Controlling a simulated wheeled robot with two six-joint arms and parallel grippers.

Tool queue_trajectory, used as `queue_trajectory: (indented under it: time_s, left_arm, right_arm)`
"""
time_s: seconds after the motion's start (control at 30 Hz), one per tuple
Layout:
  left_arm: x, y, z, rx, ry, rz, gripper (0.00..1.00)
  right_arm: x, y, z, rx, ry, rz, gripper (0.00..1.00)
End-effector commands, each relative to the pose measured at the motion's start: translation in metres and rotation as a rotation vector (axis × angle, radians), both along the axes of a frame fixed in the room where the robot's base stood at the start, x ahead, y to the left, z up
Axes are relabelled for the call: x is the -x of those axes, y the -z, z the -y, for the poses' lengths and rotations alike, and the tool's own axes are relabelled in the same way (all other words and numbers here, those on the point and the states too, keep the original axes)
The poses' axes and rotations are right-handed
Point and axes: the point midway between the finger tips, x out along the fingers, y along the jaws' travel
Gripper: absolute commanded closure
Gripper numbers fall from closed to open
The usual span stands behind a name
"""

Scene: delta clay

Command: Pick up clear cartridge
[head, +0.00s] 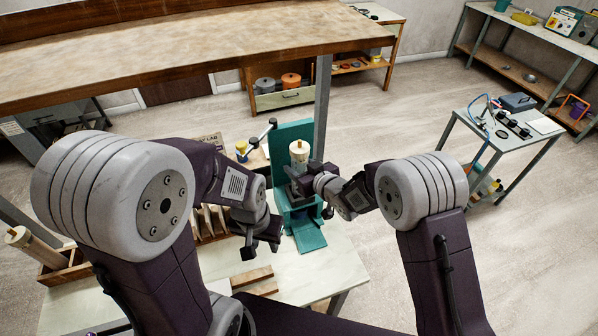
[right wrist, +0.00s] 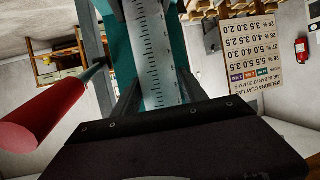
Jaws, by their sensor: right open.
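In the head view a pale upright cartridge with a cream top (head: 299,150) stands at the teal press (head: 296,133). My right gripper (head: 298,182) is at it, open, and hides its lower part. In the right wrist view a pale graduated body (right wrist: 154,55) stands between the two dark fingers of the right gripper (right wrist: 155,95); I cannot tell whether they touch it. A second cream-topped cartridge (head: 19,236) leans in a wooden rack at the left. My left gripper (head: 261,247) is open and empty above the table, left of the press.
The pale worktable (head: 310,277) carries wood blocks (head: 252,278) and a wooden slotted rack (head: 212,222). A red handle (right wrist: 52,117) is close on the left in the right wrist view. A printed board (right wrist: 266,50) is on the right. A small cart (head: 500,130) stands apart.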

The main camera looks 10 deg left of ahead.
Motion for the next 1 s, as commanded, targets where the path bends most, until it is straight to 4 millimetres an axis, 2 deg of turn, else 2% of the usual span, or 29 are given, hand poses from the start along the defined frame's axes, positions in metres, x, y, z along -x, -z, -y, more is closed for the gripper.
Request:
queue_trajectory:
  time_s: [0.03, 0.07, 0.2, 0.43, 0.6, 0.63, 0.87, 1.0]
  left_arm:
    - [0.0, -0.012, 0.0, 0.0, 0.0, 0.0, 0.64]
    - [0.0, -0.013, 0.0, 0.0, 0.0, 0.001, 0.64]
    - [0.0, -0.016, 0.0, 0.0, 0.0, 0.0, 0.64]
    - [0.0, -0.014, 0.0, 0.0, 0.0, 0.0, 0.64]
    - [0.0, -0.014, 0.0, 0.0, 0.0, 0.0, 0.64]
    - [0.0, -0.015, 0.0, 0.0, 0.0, 0.0, 0.64]
    - [0.0, -0.014, 0.0, 0.0, 0.0, 0.0, 0.64]
    - [0.0, -0.01, 0.0, 0.0, 0.0, 0.0, 0.64]
  right_arm:
    - [-0.005, -0.001, -0.006, 0.001, -0.001, -0.003, 0.5]
    - [-0.008, 0.001, -0.009, 0.001, 0.0, -0.001, 0.5]
    - [-0.018, 0.009, -0.019, 0.001, 0.0, 0.001, 0.5]
    - [-0.019, 0.011, -0.02, 0.0, 0.0, 0.0, 0.5]
    - [-0.019, 0.011, -0.02, 0.0, 0.0, 0.0, 0.97]
    - [-0.019, 0.011, -0.02, -0.001, 0.0, 0.002, 1.0]
    - [-0.019, 0.009, -0.02, -0.001, 0.001, 0.002, 1.0]
    - [-0.02, -0.002, -0.02, -0.002, 0.0, 0.005, 1.0]
